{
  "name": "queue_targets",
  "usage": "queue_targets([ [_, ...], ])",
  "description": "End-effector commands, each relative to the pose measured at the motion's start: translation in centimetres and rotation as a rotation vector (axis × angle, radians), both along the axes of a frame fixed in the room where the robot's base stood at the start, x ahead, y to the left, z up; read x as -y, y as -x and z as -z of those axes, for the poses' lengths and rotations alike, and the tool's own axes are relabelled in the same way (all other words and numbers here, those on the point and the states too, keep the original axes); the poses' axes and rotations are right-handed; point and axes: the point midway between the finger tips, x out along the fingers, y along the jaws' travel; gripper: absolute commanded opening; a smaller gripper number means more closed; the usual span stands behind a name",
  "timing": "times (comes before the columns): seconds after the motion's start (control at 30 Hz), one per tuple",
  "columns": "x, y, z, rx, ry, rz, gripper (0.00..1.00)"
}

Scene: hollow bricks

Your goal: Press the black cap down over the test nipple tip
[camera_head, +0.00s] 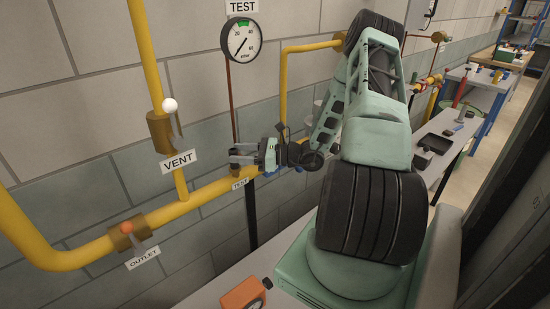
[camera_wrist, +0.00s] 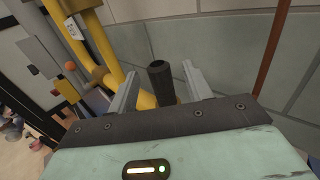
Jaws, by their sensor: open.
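My gripper (camera_head: 234,154) is in front of the wall, just above the yellow pipe by the small TEST label (camera_head: 240,184), its fingers pointing left. In the wrist view my gripper (camera_wrist: 160,70) is open, with one finger on each side of a dark cylinder that looks like the black cap (camera_wrist: 161,78). Gaps show between the cylinder and both fingers. The test nipple itself is hidden, so I cannot tell how far the cap sits over its tip.
The yellow pipe (camera_head: 206,193) runs along the wall, with a vent valve (camera_head: 163,130) and an outlet valve (camera_head: 128,236) to the left. A gauge (camera_head: 241,40) hangs above, its thin brown tube close behind my gripper. An orange device (camera_head: 244,293) lies on the bench below.

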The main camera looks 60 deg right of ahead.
Motion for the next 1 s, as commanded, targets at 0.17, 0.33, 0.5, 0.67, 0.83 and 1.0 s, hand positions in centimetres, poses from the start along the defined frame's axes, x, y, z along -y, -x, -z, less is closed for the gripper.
queue_targets([
  [0.17, 2.3, 3.8, 0.5, -0.001, 0.003, 0.006, 0.50],
  [0.33, 4.3, 7.1, 0.4, -0.001, 0.003, 0.005, 0.50],
  [0.5, 5.8, 9.7, 0.3, 0.000, 0.001, 0.004, 0.50],
  [0.67, 6.5, 11.0, 0.1, -0.001, 0.001, 0.001, 0.50],
  [0.83, 6.6, 11.4, 0.0, -0.001, -0.001, 0.000, 0.50],
  [1.0, 6.6, 11.3, 0.0, -0.001, -0.001, 0.000, 0.50],
])
